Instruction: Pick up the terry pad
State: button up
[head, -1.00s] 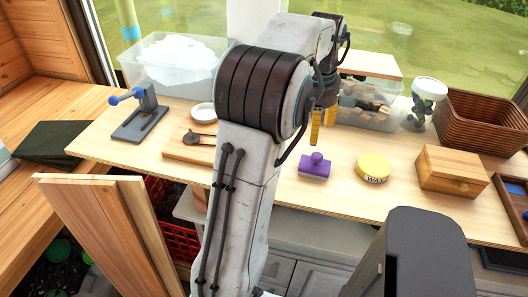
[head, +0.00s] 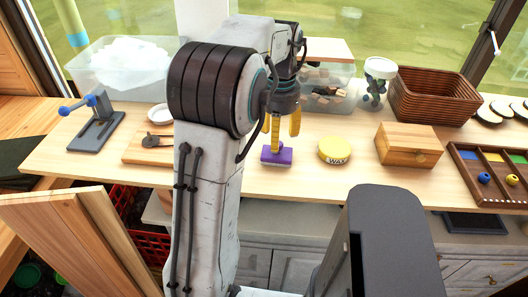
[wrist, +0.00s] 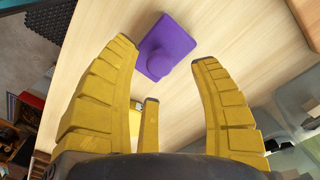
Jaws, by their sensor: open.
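The purple pad with a round knob on top, which I take for the terry pad (head: 284,156), lies flat on the wooden bench. My gripper (head: 281,131) is above it in the head view, and a yellow finger hides part of its knob. In the wrist view the purple pad (wrist: 173,45) shows just beyond and between the spread fingertips. My gripper (wrist: 165,53) is open and empty, with no finger seen touching the pad.
A yellow wax tin (head: 333,150) stands just right of the pad, then a wooden box (head: 408,145). A small board (head: 143,151) with a dark tool lies to the left. A clear bin (head: 327,103) is behind. Bare bench surrounds the pad.

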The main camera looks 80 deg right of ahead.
jog(key=shift+a+f, duration=0.15)
jog(key=shift+f, duration=1.65)
jog(key=shift+o, duration=0.2)
grip_shut()
